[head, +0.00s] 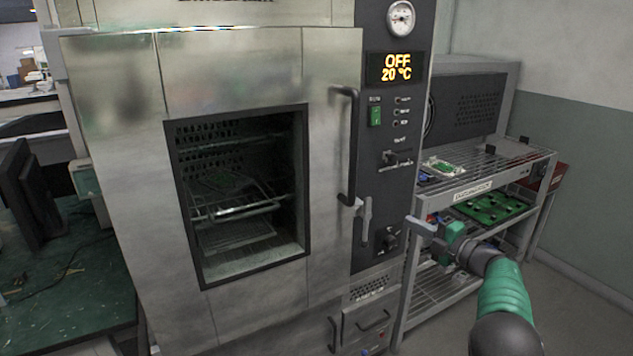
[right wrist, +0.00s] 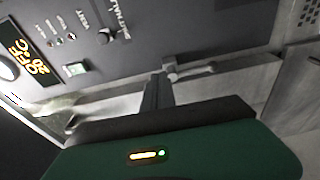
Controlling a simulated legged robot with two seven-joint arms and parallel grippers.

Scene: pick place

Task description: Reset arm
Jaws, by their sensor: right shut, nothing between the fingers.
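My right gripper (head: 418,226) is in front of the lower right of the steel oven, near the shelf rack. It is shut and empty. In the right wrist view its dark closed fingers (right wrist: 157,92) point toward the oven's door latch (right wrist: 190,72), and I cannot tell the exact gap. In the head view the latch (head: 364,220) is left of the gripper, which looks apart from it. My left gripper is not in view.
The oven door (head: 110,120) is shut, with a long handle (head: 349,145) and a window showing wire shelves. Its display (head: 395,68) reads OFF, 20 °C. A wire rack (head: 545,155) with green boards (head: 490,207) stands at right. A green-topped table (head: 80,290) is at left.

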